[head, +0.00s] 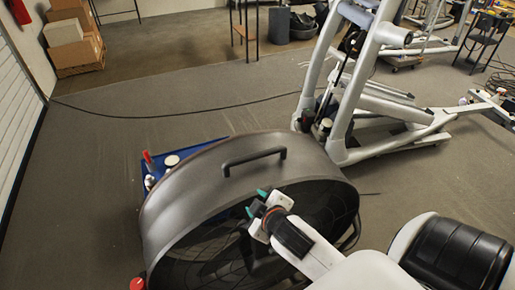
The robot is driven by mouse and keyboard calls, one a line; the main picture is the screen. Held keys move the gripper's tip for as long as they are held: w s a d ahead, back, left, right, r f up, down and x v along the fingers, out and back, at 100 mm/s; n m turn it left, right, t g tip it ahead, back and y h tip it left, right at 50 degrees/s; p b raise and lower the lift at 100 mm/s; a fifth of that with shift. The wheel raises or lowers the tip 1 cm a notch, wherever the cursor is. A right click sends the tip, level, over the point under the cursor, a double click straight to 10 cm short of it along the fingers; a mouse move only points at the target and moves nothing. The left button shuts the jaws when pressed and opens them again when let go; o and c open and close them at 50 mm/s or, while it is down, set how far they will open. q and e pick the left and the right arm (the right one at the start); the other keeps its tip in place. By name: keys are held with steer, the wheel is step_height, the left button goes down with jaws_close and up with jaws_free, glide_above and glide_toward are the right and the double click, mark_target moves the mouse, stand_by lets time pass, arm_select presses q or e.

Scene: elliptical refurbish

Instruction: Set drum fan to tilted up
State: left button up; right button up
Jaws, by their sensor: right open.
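The drum fan (185,197) stands in the lower middle of the head view, a large dark grey round housing with a black handle (254,160) on top and a black grille facing me. My right gripper (259,203), with teal fingertips, is open just in front of the drum's upper front rim, below the handle. I cannot tell whether it touches the rim. The fan's lower part and stand are mostly hidden or out of frame. My left gripper is not in view.
A blue item (185,160) with red and white parts lies behind the fan. A white elliptical machine (360,110) stands behind it on the right. A black cable (170,116) crosses the floor. Cardboard boxes (75,45) are stacked at the far left. The carpet at left is clear.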

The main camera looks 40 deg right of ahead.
steer(key=w+r+n+t, duration=0.2)
steer(key=w+r, duration=0.1)
steer(key=w+d+r+t, duration=0.1)
steer(key=r, duration=0.1)
steer(key=shift+w+r+n, duration=0.25)
steer(key=shift+w+n, duration=0.15)
steer(key=w+a+r+n+t+y, duration=0.25)
steer(key=r+n+y, duration=0.25)
steer(key=r+n, duration=0.25)
steer(key=w+a+r+n+t+y, duration=0.25)
steer(key=r+n+t+y, duration=0.2)
steer(key=r+n, duration=0.35)
steer(key=n+g+h, duration=0.3)
steer(key=n+g, duration=1.5)
steer(key=n, duration=1)
glide_toward(256, 153)
steer(key=shift+m, duration=0.25)
steer(key=p+x, duration=0.3)
steer(key=x, duration=0.4)
steer(key=shift+a+f, duration=0.1)
steer(key=shift+a, duration=0.1)
steer(key=shift+x, duration=0.75)
